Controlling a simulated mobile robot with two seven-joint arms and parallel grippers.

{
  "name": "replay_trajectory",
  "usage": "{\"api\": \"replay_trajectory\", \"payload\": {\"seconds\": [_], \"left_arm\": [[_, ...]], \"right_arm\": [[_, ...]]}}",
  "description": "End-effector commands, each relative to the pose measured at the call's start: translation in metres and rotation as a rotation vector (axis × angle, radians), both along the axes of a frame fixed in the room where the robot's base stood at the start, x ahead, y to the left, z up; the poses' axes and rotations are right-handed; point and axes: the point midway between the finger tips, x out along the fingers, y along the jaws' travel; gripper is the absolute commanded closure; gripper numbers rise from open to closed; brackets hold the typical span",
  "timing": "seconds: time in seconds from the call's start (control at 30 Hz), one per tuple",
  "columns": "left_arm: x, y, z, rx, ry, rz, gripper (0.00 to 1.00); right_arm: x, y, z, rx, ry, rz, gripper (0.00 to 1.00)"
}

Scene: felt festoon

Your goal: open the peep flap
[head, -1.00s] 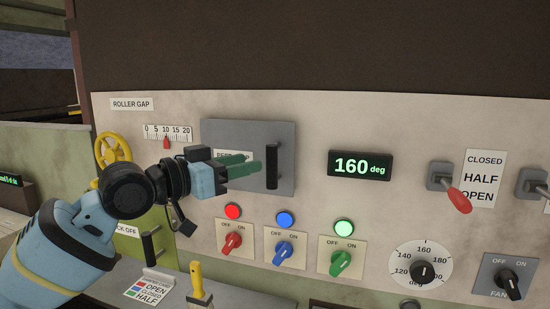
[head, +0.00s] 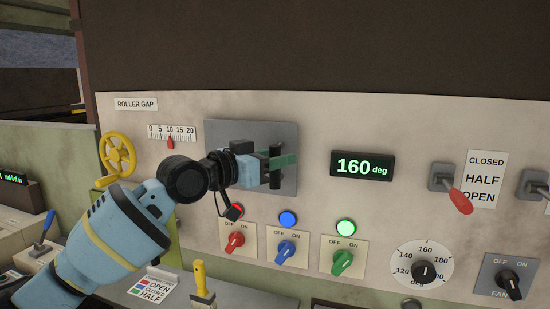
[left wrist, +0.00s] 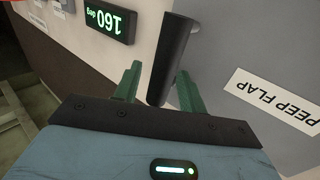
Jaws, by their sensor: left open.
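The peep flap (head: 222,134) is a grey plate on the pale panel, and it looks closed flat against it. Its upright black bar handle (head: 274,180) is on the plate's right side. My left gripper (head: 283,161) is open at the handle, with its green fingers reaching past it. In the left wrist view the handle (left wrist: 174,58) stands between the two green fingertips of the gripper (left wrist: 158,88), with a gap on each side. The "PEEP FLAP" label (left wrist: 274,99) shows upside down there; in the head view my gripper hides it. My right gripper is not seen.
The 160 deg display (head: 361,166) is right of the flap. Red (head: 234,240), blue (head: 285,249) and green (head: 342,262) switches sit below it. A red-tipped lever (head: 459,200) sticks out at the right. A yellow handwheel (head: 117,158) is at the left.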

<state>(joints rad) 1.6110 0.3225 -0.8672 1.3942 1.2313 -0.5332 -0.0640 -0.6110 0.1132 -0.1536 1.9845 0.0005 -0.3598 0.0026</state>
Motion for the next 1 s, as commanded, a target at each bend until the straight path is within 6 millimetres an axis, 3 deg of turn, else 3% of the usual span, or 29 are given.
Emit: {"api": "replay_trajectory", "payload": {"seconds": [0.17, 0.47, 1.0], "left_arm": [[-0.0001, -0.0001, 0.0, 0.0, 0.0, 0.0, 0.6], [-0.0003, 0.0, 0.0, -0.001, 0.001, -0.001, 1.0], [-0.0065, 0.0032, -0.002, -0.002, 0.002, -0.028, 1.0]], "right_arm": [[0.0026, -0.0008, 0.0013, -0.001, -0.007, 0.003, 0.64], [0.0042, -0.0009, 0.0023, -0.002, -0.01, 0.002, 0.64], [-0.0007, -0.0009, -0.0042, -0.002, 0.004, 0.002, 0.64]]}}
